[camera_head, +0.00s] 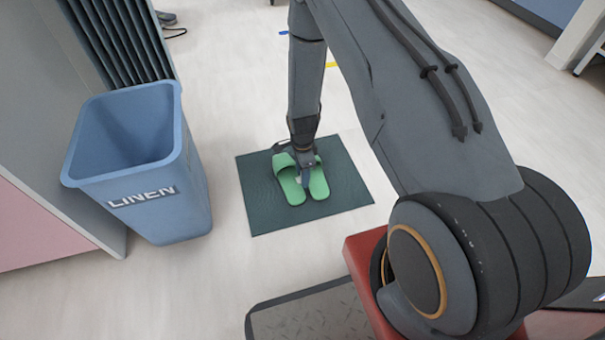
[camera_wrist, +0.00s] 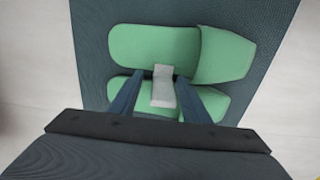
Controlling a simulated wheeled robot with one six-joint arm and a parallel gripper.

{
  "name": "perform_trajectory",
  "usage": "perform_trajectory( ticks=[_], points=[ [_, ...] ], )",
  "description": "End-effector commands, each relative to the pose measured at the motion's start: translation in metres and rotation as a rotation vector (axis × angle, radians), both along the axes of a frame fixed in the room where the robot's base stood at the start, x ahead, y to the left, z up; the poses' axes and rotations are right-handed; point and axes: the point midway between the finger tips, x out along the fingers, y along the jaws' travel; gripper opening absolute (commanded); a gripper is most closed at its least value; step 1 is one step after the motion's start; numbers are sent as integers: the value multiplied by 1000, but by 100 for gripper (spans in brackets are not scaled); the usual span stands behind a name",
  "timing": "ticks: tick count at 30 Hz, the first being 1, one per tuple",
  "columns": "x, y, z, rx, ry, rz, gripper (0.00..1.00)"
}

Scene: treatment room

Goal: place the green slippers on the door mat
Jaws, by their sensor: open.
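The pair of green slippers (camera_head: 290,185) lies side by side on the dark green door mat (camera_head: 262,214), near its middle. In the wrist view the slippers (camera_wrist: 150,45) lie on the ribbed mat (camera_wrist: 275,30), and a small pale grey piece (camera_wrist: 163,88) shows between the fingers. My gripper (camera_head: 305,178) points down right over the slippers, at the line between the two. Its fingers (camera_wrist: 157,82) are apart in the wrist view. I cannot tell whether they touch the slippers. My gripper hides part of the slippers' straps.
A blue linen bin (camera_head: 170,205) stands left of the mat, beside a grey and pink cabinet (camera_head: 40,225). The pale floor (camera_head: 215,270) around the mat is mostly clear. A dark object (camera_head: 172,31) lies on the floor at the far left.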

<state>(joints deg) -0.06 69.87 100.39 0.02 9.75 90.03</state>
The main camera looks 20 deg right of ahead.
Motion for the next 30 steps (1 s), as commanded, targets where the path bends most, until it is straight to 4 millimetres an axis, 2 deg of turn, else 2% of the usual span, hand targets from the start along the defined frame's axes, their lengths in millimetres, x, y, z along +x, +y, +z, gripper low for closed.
perform_trajectory(
  ticks=[5, 8, 15, 21, 30],
  points=[
    [1, 0, 12, 0, -3, 0, 44],
    [1, 0, 28, 0, -4, 0, 44],
    [0, 0, 79, 0, -3, 0, 44],
    [0, 0, 110, 0, -2, 0, 44],
    [0, 1, 125, 0, -1, 4, 44]
  ],
)
